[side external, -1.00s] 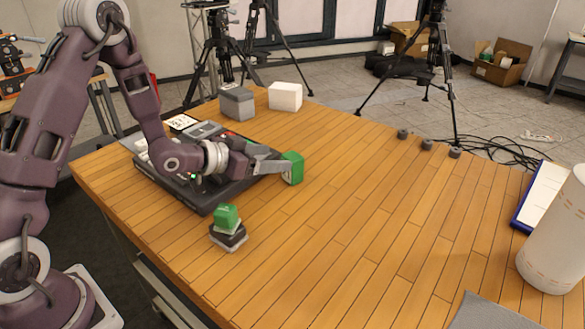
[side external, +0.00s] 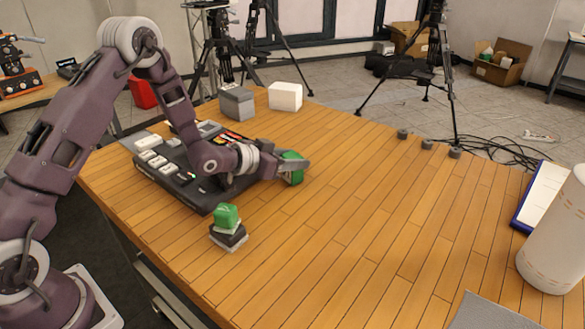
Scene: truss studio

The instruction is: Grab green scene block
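A green block (side external: 291,156) stands upright on the wooden table just right of the black console. My gripper (side external: 300,166) is at this block, and a grey finger crosses its near face, covering its middle. The far finger is hidden, so I cannot tell whether the fingers press on the block. The block appears to rest on the table. A second green block (side external: 227,215) sits on top of a small stack of white and dark pieces (side external: 228,238) nearer the front, apart from my gripper.
The black console (side external: 185,184) with buttons lies under and left of my forearm. Grey (side external: 237,103) and white (side external: 286,97) boxes stand at the back. Small dark pucks (side external: 428,144) line the far right edge. A white cylinder (side external: 556,235) stands at right. The table's middle is clear.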

